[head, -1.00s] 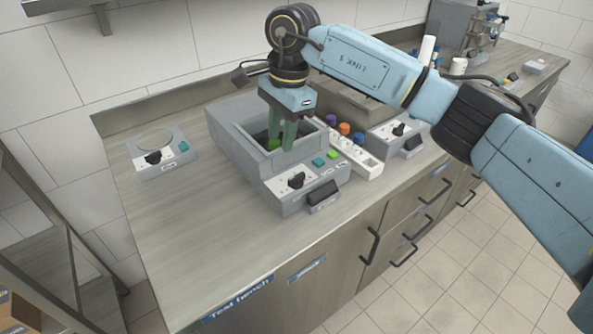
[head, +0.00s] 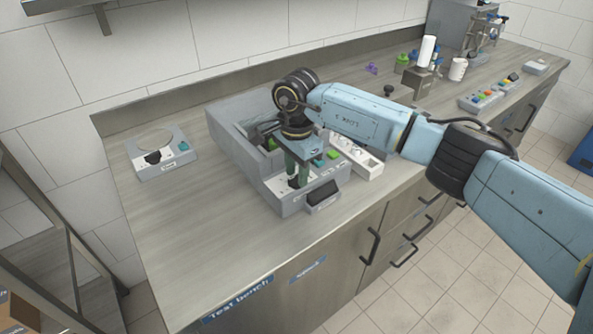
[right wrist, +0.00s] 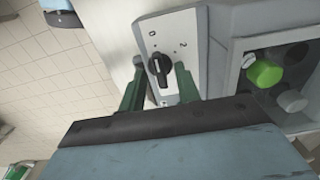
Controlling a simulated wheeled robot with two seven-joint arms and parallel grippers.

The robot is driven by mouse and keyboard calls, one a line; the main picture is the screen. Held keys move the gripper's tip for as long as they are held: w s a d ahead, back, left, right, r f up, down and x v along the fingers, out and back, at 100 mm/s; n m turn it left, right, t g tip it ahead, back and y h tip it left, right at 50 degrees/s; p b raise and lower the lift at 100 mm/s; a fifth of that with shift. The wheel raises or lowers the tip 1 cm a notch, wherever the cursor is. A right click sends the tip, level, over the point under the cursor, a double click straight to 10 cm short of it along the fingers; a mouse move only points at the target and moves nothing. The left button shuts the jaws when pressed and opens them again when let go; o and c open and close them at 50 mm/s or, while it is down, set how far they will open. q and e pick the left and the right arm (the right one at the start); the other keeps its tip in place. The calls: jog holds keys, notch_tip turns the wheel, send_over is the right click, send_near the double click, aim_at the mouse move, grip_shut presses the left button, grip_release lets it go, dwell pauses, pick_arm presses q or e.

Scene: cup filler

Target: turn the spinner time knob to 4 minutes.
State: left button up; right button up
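The spinner is a grey box (head: 219,132) with an open well, in the middle of the bench. Its black time knob (right wrist: 159,70) sits on a white dial panel in the right wrist view; the pointer is a pale line, and a "2" is legible on the scale. My right gripper (right wrist: 158,82) points down at this panel, its green fingers apart on either side of the knob. A gap shows between knob and fingers. In the head view the right gripper (head: 297,180) largely hides the knob. My left gripper is not in view.
A green cap (right wrist: 265,73) shows in the well. A white rack (head: 370,168) stands right of the spinner, partly behind my arm. A small device with a round plate (head: 152,145) and black knob stands at left. The bench's front left is clear.

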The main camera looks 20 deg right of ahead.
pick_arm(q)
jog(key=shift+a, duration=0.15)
pick_arm(e)
jog(key=shift+f, duration=0.2)
grip_shut()
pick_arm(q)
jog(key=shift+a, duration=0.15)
